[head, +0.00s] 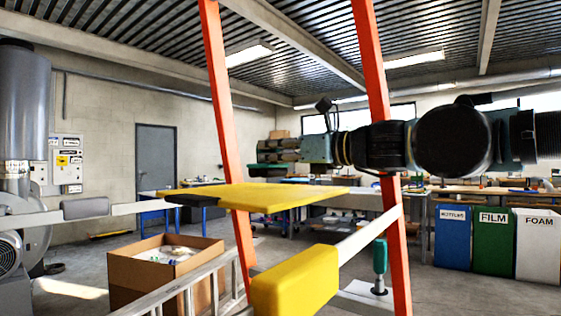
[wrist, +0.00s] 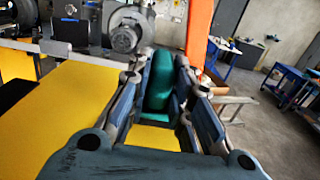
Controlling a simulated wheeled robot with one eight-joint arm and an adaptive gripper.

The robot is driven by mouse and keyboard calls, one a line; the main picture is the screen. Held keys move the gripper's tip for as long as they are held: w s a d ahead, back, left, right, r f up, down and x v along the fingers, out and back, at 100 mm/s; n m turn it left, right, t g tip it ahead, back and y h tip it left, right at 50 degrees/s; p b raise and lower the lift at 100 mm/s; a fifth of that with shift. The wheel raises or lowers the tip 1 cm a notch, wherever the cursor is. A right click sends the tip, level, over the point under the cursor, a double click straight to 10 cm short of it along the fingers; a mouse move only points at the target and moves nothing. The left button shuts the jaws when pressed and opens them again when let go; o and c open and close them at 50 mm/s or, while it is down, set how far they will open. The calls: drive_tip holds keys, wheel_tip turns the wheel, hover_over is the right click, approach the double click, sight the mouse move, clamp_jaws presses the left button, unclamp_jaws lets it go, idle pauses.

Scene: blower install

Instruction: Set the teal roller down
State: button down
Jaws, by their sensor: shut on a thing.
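The teal roller (wrist: 160,82) stands lengthwise between the two finger pads of my gripper (wrist: 165,90) in the wrist view. My gripper is shut on it. In the head view my gripper (head: 285,152) reaches in from the right, above the yellow platform (head: 290,195). Only a little teal (head: 270,169) shows below the fingers there; most of the roller is hidden. In the wrist view the yellow platform (wrist: 65,115) lies left of the gripper, and yellow also shows under the roller. I cannot tell whether the roller touches it.
Orange uprights (head: 228,130) rise on both sides of the platform. A yellow padded block (head: 295,282) is in front. An open cardboard box (head: 165,268) stands at lower left, and a grey blower (head: 18,215) at far left. Labelled bins (head: 492,240) stand right.

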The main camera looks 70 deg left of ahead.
drive_tip(key=shift+f, duration=1)
drive_tip(key=shift+f, duration=0.15)
drive_tip(key=c, duration=1.4)
unclamp_jaws()
drive_tip(key=shift+c, duration=0.2)
drive_tip(key=shift+d, duration=0.1)
drive_tip(key=v, duration=1.2)
drive_tip(key=shift+w, duration=0.1)
